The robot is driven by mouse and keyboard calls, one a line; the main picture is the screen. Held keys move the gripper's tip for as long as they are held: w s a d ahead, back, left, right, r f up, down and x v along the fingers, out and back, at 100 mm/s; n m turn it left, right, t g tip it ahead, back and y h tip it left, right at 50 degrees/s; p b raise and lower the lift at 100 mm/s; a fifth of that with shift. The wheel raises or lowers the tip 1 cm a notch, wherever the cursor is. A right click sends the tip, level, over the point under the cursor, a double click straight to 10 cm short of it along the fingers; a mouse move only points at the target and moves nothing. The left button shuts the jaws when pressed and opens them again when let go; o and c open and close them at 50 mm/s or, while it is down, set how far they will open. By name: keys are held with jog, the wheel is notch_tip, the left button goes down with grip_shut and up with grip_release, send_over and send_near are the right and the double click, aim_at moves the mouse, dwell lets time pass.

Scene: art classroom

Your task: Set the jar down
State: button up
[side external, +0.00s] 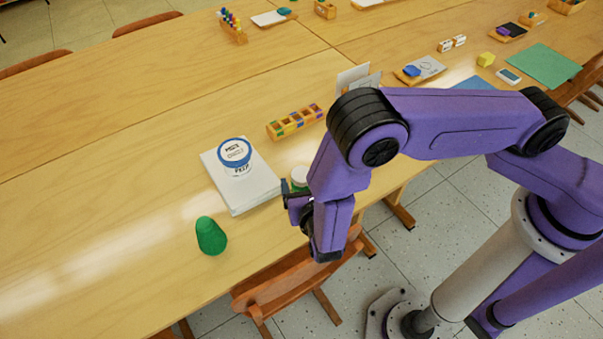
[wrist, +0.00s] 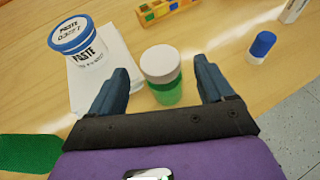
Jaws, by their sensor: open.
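The jar (wrist: 161,76) has a white lid and green contents. It stands upright on the wooden table between the two spread fingers of my gripper (wrist: 165,88) in the wrist view, with gaps to both fingers. In the side view the jar (side external: 299,177) is partly hidden by my gripper (side external: 294,199), which is low at the table's front edge. The jar stands just right of a stack of white paper (side external: 243,191).
A white paste tub (side external: 236,157) with a blue lid stands on the paper. A wooden tray of coloured blocks (side external: 294,122) lies behind. A blue-capped glue stick (wrist: 261,46) is to the right. The left tabletop is clear.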

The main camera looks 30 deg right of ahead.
jog(key=v, duration=0.6)
jog(key=shift+w, duration=0.1)
jog(key=s+d+r+m+g+h, duration=0.2)
jog(key=d+r+m+g, duration=0.5)
jog(key=d+r+m, duration=0.4)
jog(key=s+d+r+m+g+y, duration=0.5)
jog(key=s+d+r+m+y, duration=0.2)
jog(key=s+d, duration=0.5)
notch_tip(320, 180, up, 3)
jog(key=shift+s+d+f+m, duration=0.2)
jog(key=shift+s+d+m, duration=0.25)
jog(key=shift+s, duration=0.7)
jog(key=shift+a, duration=0.1)
